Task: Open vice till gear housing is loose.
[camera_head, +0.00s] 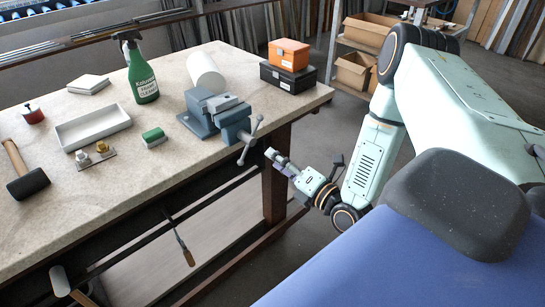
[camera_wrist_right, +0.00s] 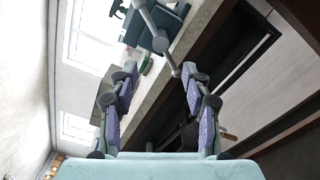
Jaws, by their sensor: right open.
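The blue-grey vice (camera_head: 198,118) is fixed at the front edge of the bench, and part of it shows at the top of the right wrist view (camera_wrist_right: 172,22). Its grey bar handle (camera_head: 249,138) hangs at the front, tilted; in the wrist view the handle (camera_wrist_right: 152,27) reaches down toward the gap between my fingertips. A grey piece (camera_head: 222,103) sits between the jaws; I cannot tell for sure whether it is the gear housing. My right gripper (camera_head: 272,158) is open and empty, a little below and right of the handle; its two fingers (camera_wrist_right: 159,74) are spread. My left gripper is not in view.
The bench top (camera_head: 110,185) holds a green spray bottle (camera_head: 142,75), a white roll (camera_head: 205,68), a green-topped block (camera_head: 153,137), a grey tray (camera_head: 93,127) and a mallet (camera_head: 25,178). Orange (camera_head: 288,54) and black (camera_head: 288,78) cases stand right of the vice.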

